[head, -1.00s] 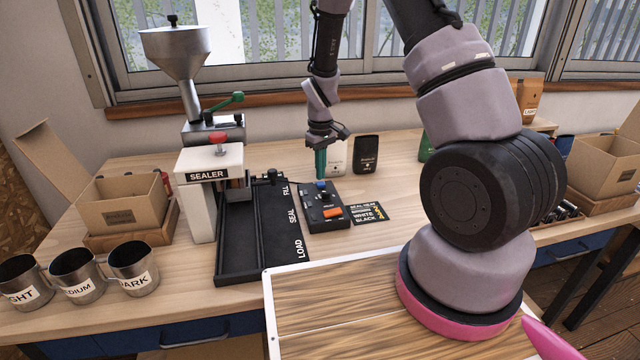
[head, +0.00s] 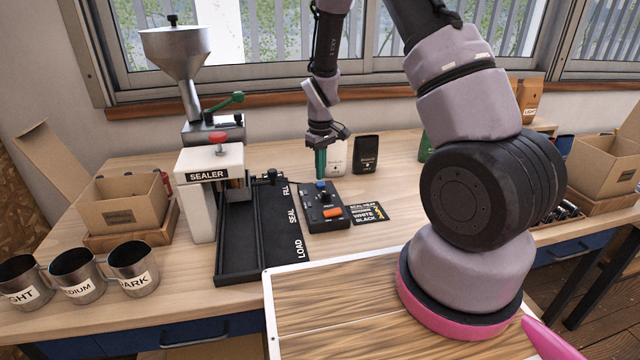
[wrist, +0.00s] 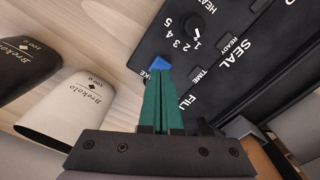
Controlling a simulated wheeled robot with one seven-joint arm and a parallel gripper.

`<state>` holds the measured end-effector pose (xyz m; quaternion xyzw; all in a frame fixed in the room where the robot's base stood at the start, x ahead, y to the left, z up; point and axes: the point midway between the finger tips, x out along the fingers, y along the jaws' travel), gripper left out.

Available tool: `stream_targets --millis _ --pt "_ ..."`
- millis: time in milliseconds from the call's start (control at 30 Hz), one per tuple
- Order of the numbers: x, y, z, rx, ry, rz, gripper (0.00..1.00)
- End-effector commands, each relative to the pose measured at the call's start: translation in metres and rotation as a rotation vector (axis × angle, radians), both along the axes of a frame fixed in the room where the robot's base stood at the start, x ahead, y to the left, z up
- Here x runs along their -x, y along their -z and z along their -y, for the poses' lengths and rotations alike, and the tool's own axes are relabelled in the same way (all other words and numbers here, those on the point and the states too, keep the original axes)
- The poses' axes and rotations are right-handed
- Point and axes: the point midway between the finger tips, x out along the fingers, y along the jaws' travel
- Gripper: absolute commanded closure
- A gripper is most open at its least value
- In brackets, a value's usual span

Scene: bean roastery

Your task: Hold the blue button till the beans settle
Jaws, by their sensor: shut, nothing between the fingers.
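The blue button (head: 321,184) sits at the far end of a black control box (head: 343,222) on the table. It also shows in the wrist view (wrist: 160,63), right at the fingertips. My gripper (head: 320,178) points down over the button with its green fingers shut together and nothing between them. In the wrist view my gripper's tips (wrist: 160,72) meet or nearly meet the button's edge; I cannot tell whether it is pressed down. The hopper (head: 177,52) stands above the sealer (head: 210,170); no beans can be made out.
The sealer's black track (head: 240,262) runs left of the box. A white pouch (head: 337,158) and a black pouch (head: 366,155) stand behind it. A label card (head: 367,213) lies to the right. Metal cups (head: 134,270) and a cardboard box (head: 122,203) stand at left.

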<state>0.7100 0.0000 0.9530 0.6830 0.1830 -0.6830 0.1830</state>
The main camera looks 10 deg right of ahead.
Motion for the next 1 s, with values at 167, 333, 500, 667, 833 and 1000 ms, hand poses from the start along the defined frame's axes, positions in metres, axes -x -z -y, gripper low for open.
stream_targets --millis 167,333,500,667,833,1000 --pt "0.000 0.000 0.000 0.000 0.000 0.000 1.00" --pt "0.000 0.000 0.000 0.000 0.000 0.000 1.00" --pt "0.000 0.000 0.000 0.000 0.000 0.000 1.00" --pt "0.000 0.004 0.000 0.000 0.000 -0.001 1.00" --pt "0.000 0.009 0.000 0.001 0.000 0.000 1.00" --pt "0.000 0.015 0.000 0.000 0.000 -0.001 1.00"
